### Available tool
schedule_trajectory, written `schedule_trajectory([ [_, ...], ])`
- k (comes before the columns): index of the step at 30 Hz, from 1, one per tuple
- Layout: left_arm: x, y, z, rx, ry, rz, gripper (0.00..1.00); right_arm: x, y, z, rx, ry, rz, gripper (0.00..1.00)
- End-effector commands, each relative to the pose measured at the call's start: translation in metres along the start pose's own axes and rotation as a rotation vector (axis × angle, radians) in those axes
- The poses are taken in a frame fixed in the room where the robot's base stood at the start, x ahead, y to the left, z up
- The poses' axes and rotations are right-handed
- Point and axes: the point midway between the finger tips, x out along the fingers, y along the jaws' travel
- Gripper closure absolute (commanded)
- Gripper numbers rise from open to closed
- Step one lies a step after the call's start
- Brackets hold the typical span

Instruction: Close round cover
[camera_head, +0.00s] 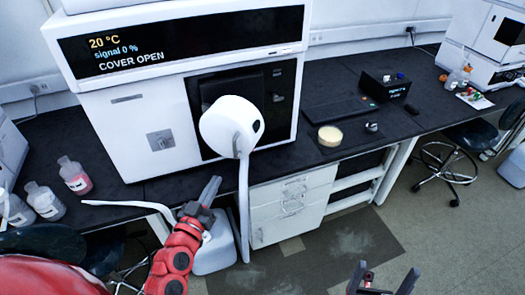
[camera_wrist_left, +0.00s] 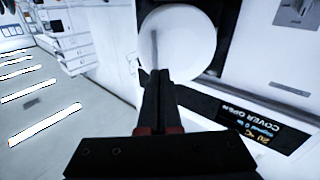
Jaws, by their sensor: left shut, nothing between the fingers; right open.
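The white round cover (camera_head: 231,126) stands out from the front of the white chromatography machine (camera_head: 150,140), swung open from a dark recessed panel (camera_head: 278,110). The machine's display (camera_head: 130,50) reads "COVER OPEN". My left gripper (camera_head: 212,188) is shut and empty, below and slightly left of the cover in the head view. In the left wrist view the cover (camera_wrist_left: 178,45) is just beyond the shut fingertips (camera_wrist_left: 158,76); whether they touch it I cannot tell. My right gripper (camera_head: 385,268) is open and empty at the bottom right, away from the machine.
Bottles (camera_head: 73,175) stand on the dark bench at the left. A white tube hangs below the cover, near a white container (camera_head: 213,250) by the drawers (camera_head: 290,205). A yellowish round dish (camera_head: 330,136) and a black box (camera_head: 385,85) are on the bench to the right.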

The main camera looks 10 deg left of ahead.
Motion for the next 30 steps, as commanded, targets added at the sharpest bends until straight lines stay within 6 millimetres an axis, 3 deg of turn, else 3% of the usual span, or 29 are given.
schedule_trajectory([
  [3,-0.01,0.026,0.002,0.084,-0.036,0.066,1.0,-0.003,0.0,0.0,0.0,0.0,0.0,0.0],
  [11,0.006,0.034,0.007,0.106,-0.04,0.087,1.0,-0.02,-0.001,0.003,0.0,0.0,0.0,0.0],
  [13,0.017,0.035,0.006,0.101,-0.037,0.085,1.0,-0.026,-0.001,0.004,0.0,0.0,0.0,0.0],
  [24,0.093,0.041,0.001,0.099,-0.043,0.083,1.0,0.013,0.001,-0.002,0.0,0.0,0.0,0.0],
  [30,0.117,0.042,0.005,0.098,-0.045,0.082,1.0,0.024,0.001,-0.004,0.0,0.0,0.0,0.0],
])
